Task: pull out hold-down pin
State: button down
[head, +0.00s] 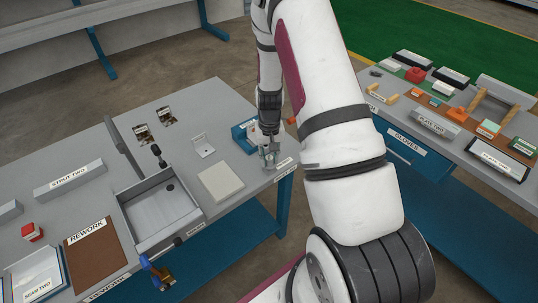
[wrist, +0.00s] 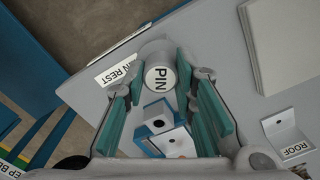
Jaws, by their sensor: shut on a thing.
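The hold-down pin (wrist: 158,78) shows in the wrist view as a grey cylinder with a round white end marked PIN. It sits between the teal-padded fingertips of my gripper (wrist: 162,84), which is shut on it. In the head view my gripper (head: 269,158) points down over the right corner of the grey bench, beside the PIN REST label (head: 284,163). That label also shows next to the pin in the wrist view (wrist: 115,75). Whether the pin's lower end touches the bench is hidden.
A grey metal tray (head: 135,219) with a black knob (head: 157,151) is farther left. Another bench (head: 427,140) stands at right.

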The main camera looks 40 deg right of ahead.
aim_at(269, 157)
jog(key=shift+f, duration=0.3)
jog(key=c, duration=1.2)
grip_release()
jog(key=shift+c, duration=0.2)
notch_tip(269, 157, up, 12)
